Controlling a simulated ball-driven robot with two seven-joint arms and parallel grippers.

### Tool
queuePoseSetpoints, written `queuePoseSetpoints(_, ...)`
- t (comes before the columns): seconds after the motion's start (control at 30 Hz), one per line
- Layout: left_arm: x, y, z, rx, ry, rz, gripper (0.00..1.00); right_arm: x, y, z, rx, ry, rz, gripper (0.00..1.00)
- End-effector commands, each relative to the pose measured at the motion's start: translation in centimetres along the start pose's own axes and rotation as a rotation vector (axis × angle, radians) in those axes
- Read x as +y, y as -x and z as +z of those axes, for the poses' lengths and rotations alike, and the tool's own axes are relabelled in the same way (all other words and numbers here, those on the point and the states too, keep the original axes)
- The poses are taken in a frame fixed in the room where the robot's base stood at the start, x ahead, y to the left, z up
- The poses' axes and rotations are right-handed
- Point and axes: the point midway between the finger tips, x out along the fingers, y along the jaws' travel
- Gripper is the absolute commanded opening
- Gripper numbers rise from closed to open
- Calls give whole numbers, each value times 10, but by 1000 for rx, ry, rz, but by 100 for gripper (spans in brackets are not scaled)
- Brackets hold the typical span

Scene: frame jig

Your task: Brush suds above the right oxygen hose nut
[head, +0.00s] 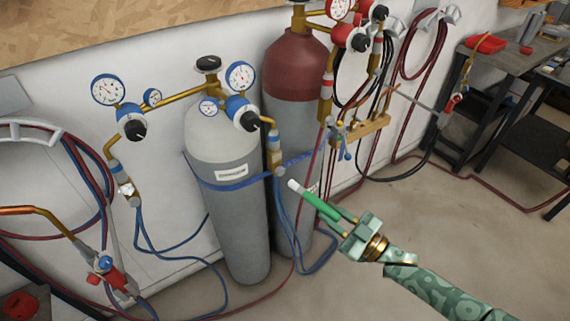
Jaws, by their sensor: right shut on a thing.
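My right gripper (342,222) comes in from the lower right. It is shut on a green brush (322,207) with a white tip (293,186), which points up and left. The right oxygen hose nut (280,171) is at the lower end of the brass and blue fitting (274,146) below the right regulator (242,112). Blue hoses run down from it. The white tip appears just below and right of this nut; I cannot tell whether they touch. I see no suds clearly. My left gripper is not in view.
A second regulator (130,123) hangs at left, above a torch (103,265). Dark benches (480,85) stand at right. The floor at right is mostly clear.

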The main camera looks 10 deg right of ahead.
Motion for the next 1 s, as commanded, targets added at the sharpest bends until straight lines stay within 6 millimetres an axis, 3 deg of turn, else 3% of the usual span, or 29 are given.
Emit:
queuePoseSetpoints(0.57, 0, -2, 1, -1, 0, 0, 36, 1, -5, 2, 1, 0, 0, 0)
queuePoseSetpoints(1.0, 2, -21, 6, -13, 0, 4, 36, 13, -53, 16, 2, 0, 0, 0)
